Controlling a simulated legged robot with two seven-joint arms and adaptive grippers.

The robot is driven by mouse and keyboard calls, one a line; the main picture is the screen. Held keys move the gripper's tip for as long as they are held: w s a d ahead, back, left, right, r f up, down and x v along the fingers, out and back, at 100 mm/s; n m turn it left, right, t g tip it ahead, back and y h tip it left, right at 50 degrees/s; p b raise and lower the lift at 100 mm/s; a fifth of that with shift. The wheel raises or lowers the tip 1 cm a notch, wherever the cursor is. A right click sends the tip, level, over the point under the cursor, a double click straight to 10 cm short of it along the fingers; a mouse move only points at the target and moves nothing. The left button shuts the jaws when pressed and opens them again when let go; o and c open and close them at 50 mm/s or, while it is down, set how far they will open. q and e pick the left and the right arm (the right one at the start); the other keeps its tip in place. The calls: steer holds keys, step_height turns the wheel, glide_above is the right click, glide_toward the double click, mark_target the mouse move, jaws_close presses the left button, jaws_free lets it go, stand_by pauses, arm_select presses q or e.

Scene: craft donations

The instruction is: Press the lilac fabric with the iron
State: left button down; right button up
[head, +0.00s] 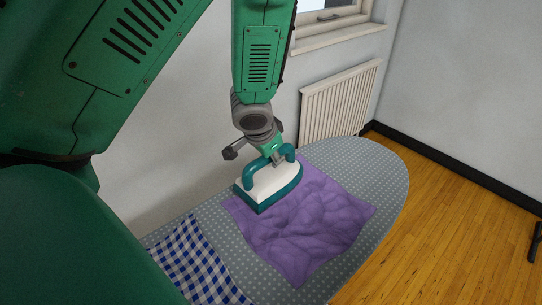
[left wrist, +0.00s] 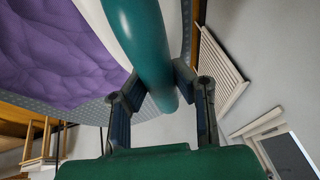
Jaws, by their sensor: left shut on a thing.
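The lilac fabric (head: 308,226) lies on the ironing board, its surface full of wrinkles. It also shows in the left wrist view (left wrist: 52,50). The iron (head: 269,186), white on top with a teal base and handle, is over the fabric's back left part, base down. Whether it touches the cloth I cannot tell for sure. My left gripper (head: 272,150) is shut on the iron's handle. In the left wrist view its two dark fingers (left wrist: 154,88) are on either side of the teal handle (left wrist: 146,42). My right gripper is not in view.
The grey dotted ironing board (head: 385,170) has bare room at its rounded right end. A blue checked cloth (head: 192,262) lies at its left. A radiator (head: 338,102) and window are behind. A dark thing at the right edge is cut off.

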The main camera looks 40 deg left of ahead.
arm_select(q)
steer(key=shift+s, duration=0.3)
steer(key=shift+w+d, duration=0.15)
steer(key=shift+d, duration=0.2)
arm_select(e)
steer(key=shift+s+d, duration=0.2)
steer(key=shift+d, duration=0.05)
arm_select(q)
steer(key=shift+a, duration=0.1)
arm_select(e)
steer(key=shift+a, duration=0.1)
